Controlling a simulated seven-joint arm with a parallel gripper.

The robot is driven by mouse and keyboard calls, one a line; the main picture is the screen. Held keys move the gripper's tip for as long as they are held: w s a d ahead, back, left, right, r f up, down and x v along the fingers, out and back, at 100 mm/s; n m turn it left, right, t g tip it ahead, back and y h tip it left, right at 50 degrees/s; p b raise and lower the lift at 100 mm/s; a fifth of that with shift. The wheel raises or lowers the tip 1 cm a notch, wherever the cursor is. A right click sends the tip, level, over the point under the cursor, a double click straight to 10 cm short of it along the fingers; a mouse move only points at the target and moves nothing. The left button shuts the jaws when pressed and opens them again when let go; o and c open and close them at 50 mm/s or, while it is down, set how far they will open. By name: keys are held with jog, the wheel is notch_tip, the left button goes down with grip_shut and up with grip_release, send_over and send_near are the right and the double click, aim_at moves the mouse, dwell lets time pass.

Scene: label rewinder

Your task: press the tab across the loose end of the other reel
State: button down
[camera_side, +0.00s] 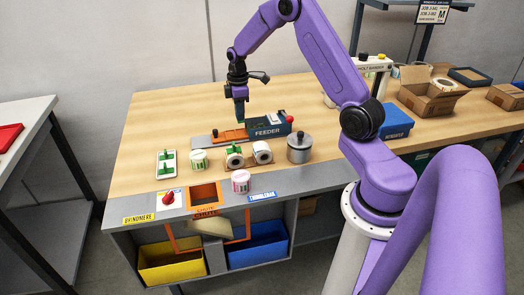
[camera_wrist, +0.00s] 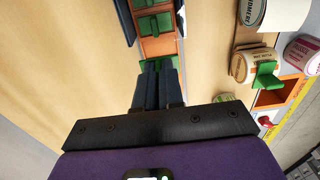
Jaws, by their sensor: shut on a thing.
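My gripper (camera_side: 240,119) points down over the orange strip (camera_side: 232,136) beside the feeder (camera_side: 268,127). In the wrist view, its fingers (camera_wrist: 158,72) are shut on a green tab (camera_wrist: 155,64) at the near end of the orange strip, where more green tabs sit. I cannot tell whether the held tab is clear of the strip. One reel (camera_side: 235,161) on the cradle carries a green tab (camera_side: 232,150). The other reel (camera_side: 262,153), beside it to the right, shows a white face and no tab. Its white label band (camera_wrist: 285,15) shows in the wrist view.
A white plate with green pieces (camera_side: 168,163) and a green-banded roll (camera_side: 198,160) lie left. A pink-banded roll (camera_side: 241,181) stands by the chute opening (camera_side: 204,195). A metal canister (camera_side: 299,148) stands right of the reels. The table behind and left of my gripper is clear.

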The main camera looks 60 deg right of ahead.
jog(key=shift+s+a+r+m, duration=0.25)
jog(key=shift+s+m, duration=0.05)
jog(key=shift+m, duration=0.1)
jog(key=s+a+r+m, duration=0.3)
jog(key=s+a+m, duration=0.1)
jog(key=s+m, duration=0.25)
jog(key=r+m, duration=0.2)
jog(key=m, duration=0.5)
send_over(263, 146)
jog(key=shift+f, duration=3.25)
jog(key=shift+f, duration=0.3)
jog(key=c, duration=1.2)
grip_release()
